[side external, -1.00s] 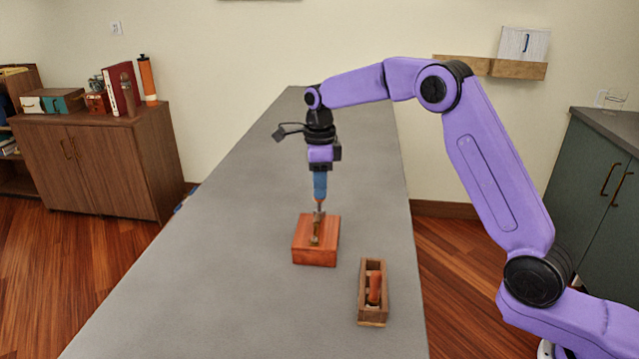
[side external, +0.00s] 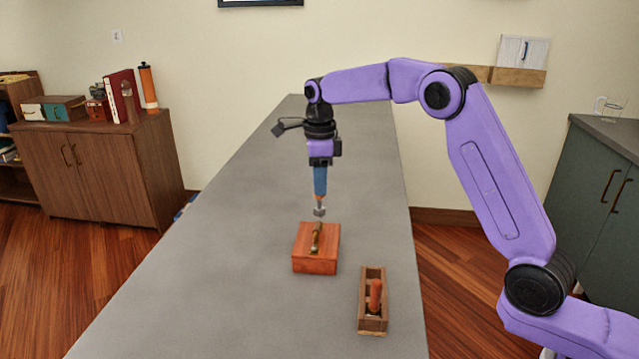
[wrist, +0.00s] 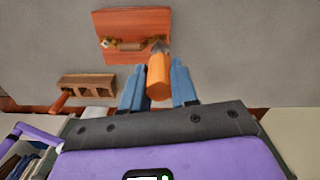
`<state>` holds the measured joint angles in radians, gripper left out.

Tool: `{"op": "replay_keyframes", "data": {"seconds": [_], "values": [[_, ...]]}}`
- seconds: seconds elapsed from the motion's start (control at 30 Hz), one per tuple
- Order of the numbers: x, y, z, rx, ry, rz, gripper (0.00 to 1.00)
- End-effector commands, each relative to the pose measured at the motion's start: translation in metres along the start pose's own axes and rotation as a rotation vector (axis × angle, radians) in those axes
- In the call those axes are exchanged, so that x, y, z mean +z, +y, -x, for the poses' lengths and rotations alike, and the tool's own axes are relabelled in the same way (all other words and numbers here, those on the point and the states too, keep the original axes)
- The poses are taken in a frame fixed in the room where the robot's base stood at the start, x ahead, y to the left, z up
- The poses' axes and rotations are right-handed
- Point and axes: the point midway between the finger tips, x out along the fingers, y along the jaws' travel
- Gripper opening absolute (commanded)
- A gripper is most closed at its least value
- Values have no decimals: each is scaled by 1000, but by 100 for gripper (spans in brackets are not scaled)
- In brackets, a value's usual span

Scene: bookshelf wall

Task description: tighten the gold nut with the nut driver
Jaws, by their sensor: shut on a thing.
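My gripper (side external: 320,186) has blue fingers and is shut on the nut driver, pointing straight down. The driver's orange handle (wrist: 158,77) shows between the fingers in the wrist view. Its grey socket end (side external: 319,211) hangs above the far edge of a reddish wooden block (side external: 315,263), with a visible gap. A brass-coloured fitting (side external: 317,238) lies along the block's top; it also shows in the wrist view (wrist: 130,45), where the driver's tip overlaps its right end. The gold nut is too small to tell apart from this fitting.
A wooden rack (side external: 372,325) with compartments stands on the grey table (side external: 220,270), to the right of the block. The table left of the block is clear.

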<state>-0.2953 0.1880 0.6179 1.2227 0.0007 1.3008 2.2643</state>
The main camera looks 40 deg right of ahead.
Motion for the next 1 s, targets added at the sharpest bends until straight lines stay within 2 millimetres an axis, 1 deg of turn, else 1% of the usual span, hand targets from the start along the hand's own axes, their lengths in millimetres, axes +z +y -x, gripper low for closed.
{"op": "replay_keyframes", "data": {"seconds": [0.27,0.7,1.0], "values": [[0,0,2,-1,-1,0,0],[0,0,28,-1,-1,0,0],[0,0,30,-1,-1,0,0]]}}
